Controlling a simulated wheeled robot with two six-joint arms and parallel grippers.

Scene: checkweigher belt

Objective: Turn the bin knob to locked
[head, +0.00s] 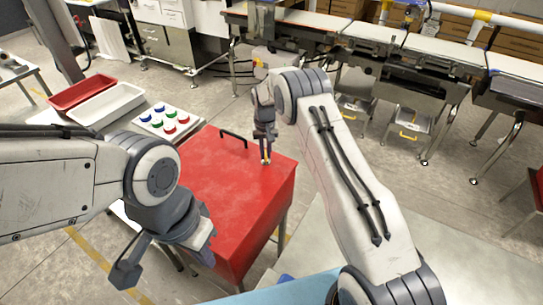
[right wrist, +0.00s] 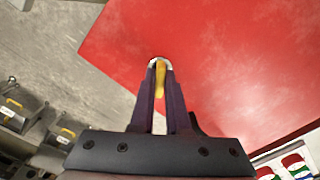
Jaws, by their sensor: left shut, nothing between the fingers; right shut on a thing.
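The red bin (head: 225,190) stands in the middle of the head view, its flat red top also filling much of the right wrist view (right wrist: 230,60). The knob (right wrist: 160,77), with a yellow bar and a pale round rim, sits near an edge of that top. My right gripper (head: 265,155) points down and is shut on the knob, its two dark fingers (right wrist: 160,85) on either side of the yellow bar. The fingers hide part of the knob, and I cannot read any lock marking. My left gripper (head: 207,255) is shut and empty, in front of the bin's near left side.
A black handle (head: 233,138) stands on the bin top. Left of the bin are a white board with coloured buttons (head: 168,121), a white tray (head: 105,104) and a red tray (head: 80,92). The conveyor (head: 380,60) runs behind. Grey floor lies between.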

